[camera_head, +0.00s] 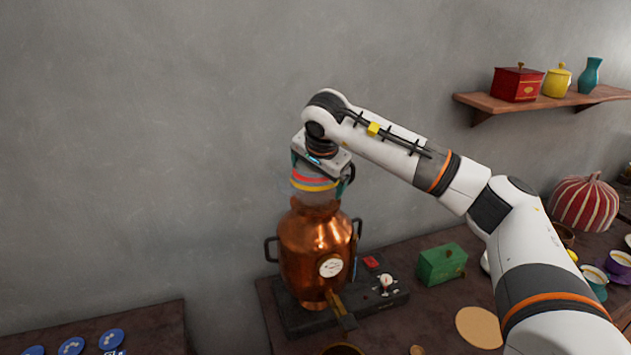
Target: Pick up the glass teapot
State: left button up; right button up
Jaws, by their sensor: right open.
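A clear glass vessel with red and yellow bands (313,182), which looks like the glass teapot, sits on top of a copper urn (318,243). My right gripper (321,176) points down over it, its jaws open, with one finger on each side of its upper part. I cannot tell whether the fingers touch the glass. The wrist hides the vessel's top, and no spout or handle can be made out clearly. My left gripper is not in view.
The urn stands on a dark base with controls (385,297). A green box (442,264), a round tan mat (479,327) and a red-and-white striped pot (585,204) are to the right. A wall shelf (545,103) holds a red box and two vessels. The left wall is bare.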

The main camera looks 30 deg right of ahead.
jog(key=shift+s+a, duration=0.1)
jog(key=shift+c, duration=1.1)
jog(key=shift+r, duration=0.1)
jog(key=c, duration=0.6)
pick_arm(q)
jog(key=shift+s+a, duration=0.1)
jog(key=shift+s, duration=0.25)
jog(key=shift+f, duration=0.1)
pick_arm(e)
jog(key=shift+r, duration=0.1)
